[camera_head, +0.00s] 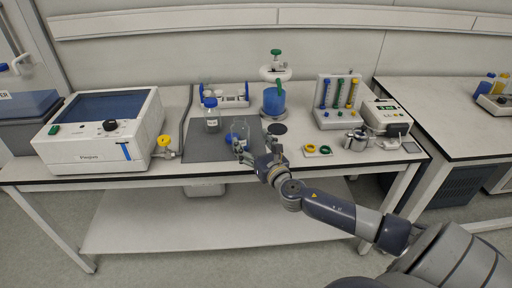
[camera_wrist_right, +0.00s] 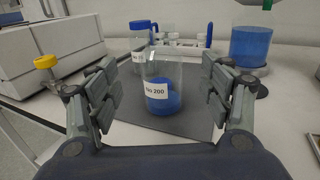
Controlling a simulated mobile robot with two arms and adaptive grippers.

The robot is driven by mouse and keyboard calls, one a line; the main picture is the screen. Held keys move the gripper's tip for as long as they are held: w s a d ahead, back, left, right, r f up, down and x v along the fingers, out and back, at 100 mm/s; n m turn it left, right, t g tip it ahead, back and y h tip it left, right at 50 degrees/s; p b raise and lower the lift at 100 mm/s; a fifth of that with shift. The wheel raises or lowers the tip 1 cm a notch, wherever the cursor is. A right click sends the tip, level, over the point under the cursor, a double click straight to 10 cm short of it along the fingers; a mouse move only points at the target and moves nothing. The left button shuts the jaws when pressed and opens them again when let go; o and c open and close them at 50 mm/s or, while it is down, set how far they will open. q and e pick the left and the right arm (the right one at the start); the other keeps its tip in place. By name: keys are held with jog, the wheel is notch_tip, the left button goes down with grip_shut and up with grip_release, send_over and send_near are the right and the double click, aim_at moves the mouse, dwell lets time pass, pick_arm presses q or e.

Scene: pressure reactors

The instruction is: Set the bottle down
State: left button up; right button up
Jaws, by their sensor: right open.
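A clear glass bottle (camera_head: 242,128) with a blue part low down stands or lies on the dark grey mat (camera_head: 203,151). In the right wrist view the bottle (camera_wrist_right: 160,72) carries a white label that seems to read "Iso 200", and its blue part is nearest the mat; I cannot tell whether that is a cap or its contents. My right gripper (camera_head: 243,149) is open at the mat's front right edge. In the wrist view its fingers (camera_wrist_right: 163,92) lie to either side of the bottle, with visible gaps. My left gripper is not in view.
A second bottle with a blue cap (camera_head: 210,113) stands farther back on the mat. A blue-filled vessel (camera_head: 273,102) stands behind right, beside a blue-ended rack (camera_head: 236,96). A white machine (camera_head: 100,130) with a yellow-knobbed valve (camera_head: 164,141) is left.

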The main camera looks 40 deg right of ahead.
jog(key=shift+s+a, duration=0.2)
jog(key=shift+s, duration=1.2)
jog(key=s+a+f+m+g+y, duration=0.2)
jog(key=s+a+f+m, duration=0.1)
jog(key=a+f+m, duration=0.7)
jog(key=s+a+f+m+g, duration=0.1)
jog(key=s+f+m+g, duration=0.4)
jog(key=f, duration=0.6)
jog(key=s+f+m+g, duration=0.1)
jog(key=s+f+m, duration=0.4)
jog(key=f, duration=0.6)
jog(key=s+f+m+g, duration=0.3)
jog(key=s+f+m, duration=0.2)
jog(key=s+f, duration=0.55)
jog(key=s+a+f+m+g, duration=0.1)
jog(key=s+f+m+g, duration=0.1)
jog(key=s+f, duration=0.3)
jog(key=s+a+f+m+g, duration=0.2)
jog(key=s+f, duration=0.3)
jog(key=s, duration=0.7)
jog(key=s+a+f+m+g, duration=0.1)
jog(key=s+a+f+m, duration=0.1)
jog(key=s+f, duration=0.3)
jog(key=s, duration=0.4)
jog(key=shift+s+m+g+y, duration=0.3)
jog(key=shift+m+g+y, duration=0.1)
jog(key=shift+r+p, duration=1.1)
jog(key=shift+p, duration=0.05)
